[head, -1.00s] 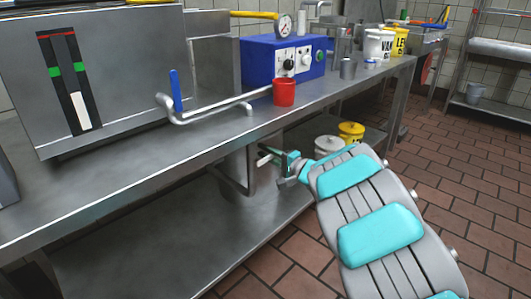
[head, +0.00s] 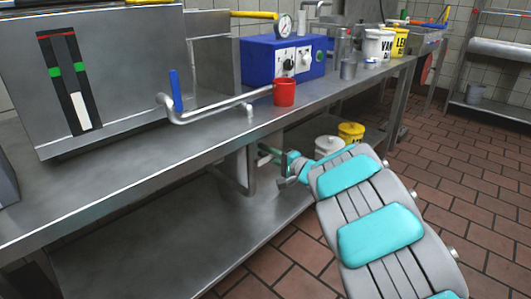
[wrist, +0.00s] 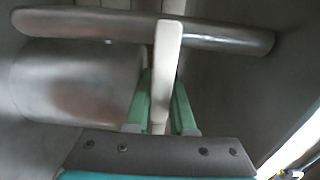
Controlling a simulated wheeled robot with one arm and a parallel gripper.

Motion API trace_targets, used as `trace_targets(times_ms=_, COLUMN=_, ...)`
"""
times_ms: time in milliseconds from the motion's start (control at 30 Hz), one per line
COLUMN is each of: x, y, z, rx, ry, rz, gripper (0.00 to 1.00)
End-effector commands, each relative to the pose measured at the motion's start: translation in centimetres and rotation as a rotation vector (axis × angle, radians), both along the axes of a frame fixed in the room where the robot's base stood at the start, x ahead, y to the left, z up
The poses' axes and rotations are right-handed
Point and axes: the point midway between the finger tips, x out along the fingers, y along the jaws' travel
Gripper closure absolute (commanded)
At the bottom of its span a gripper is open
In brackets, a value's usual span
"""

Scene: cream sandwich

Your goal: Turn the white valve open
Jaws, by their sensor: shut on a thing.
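The white valve handle (wrist: 165,75) is a flat white bar. It stands nearly upright in the wrist view, in front of a metal pipe. My gripper (wrist: 160,100) has its two green fingers on either side of the bar's lower part and is shut on it. In the head view, my gripper (head: 268,154) is under the steel table's front edge, beside a vertical pipe. The handle is too small and covered there to make out.
A steel table (head: 110,190) lies above my gripper, with a lower shelf (head: 150,245) below. A red cup (head: 284,93) and a bent pipe with a blue lever (head: 175,90) are on top. White (head: 329,147) and yellow (head: 351,132) buckets stand behind my gripper.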

Motion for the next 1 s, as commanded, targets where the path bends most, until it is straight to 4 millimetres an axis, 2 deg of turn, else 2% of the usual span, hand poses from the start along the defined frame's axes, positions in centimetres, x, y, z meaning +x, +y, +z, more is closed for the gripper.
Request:
trace_targets(times_ms=367, x=-0.1, y=0.1, z=1.2, rx=-0.077, ry=-0.094, rz=0.001, gripper=1.00)
trace_targets(times_ms=1000, x=-1.2, y=0.9, z=3.6, rx=-0.435, ry=-0.555, rz=0.003, gripper=1.00)
